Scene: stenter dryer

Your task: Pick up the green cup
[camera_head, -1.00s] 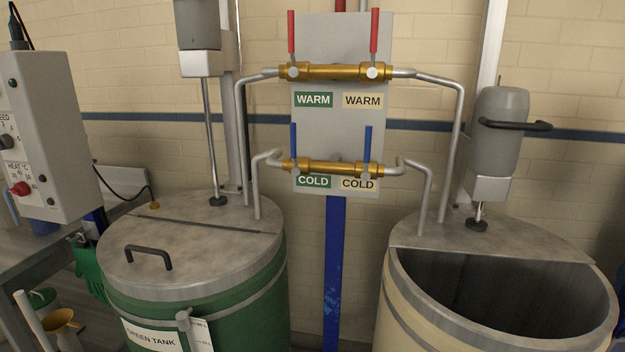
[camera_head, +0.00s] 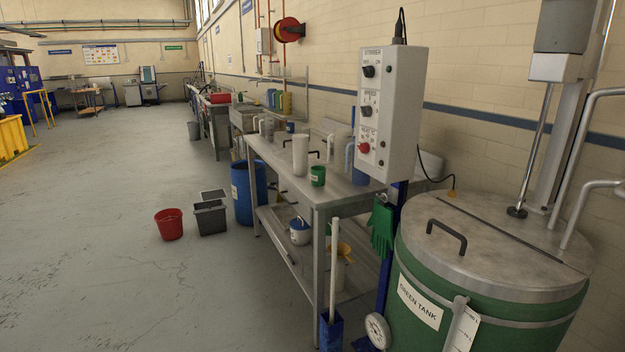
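A small green cup (camera_head: 318,176) with a pale label stands upright near the front edge of the steel workbench (camera_head: 336,198). It is just right of a tall white cylinder-shaped jug (camera_head: 300,155) and left of a blue jug (camera_head: 359,170). The cup's near side is in clear view. My gripper does not show in this view, so I cannot see its state.
A control box (camera_head: 390,110) on a blue post and the green tank (camera_head: 480,280) stand right of the bench. A red bucket (camera_head: 169,224), a grey bin (camera_head: 210,218) and a blue barrel (camera_head: 243,192) stand on the floor to the left. The floor (camera_head: 110,250) at left is open.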

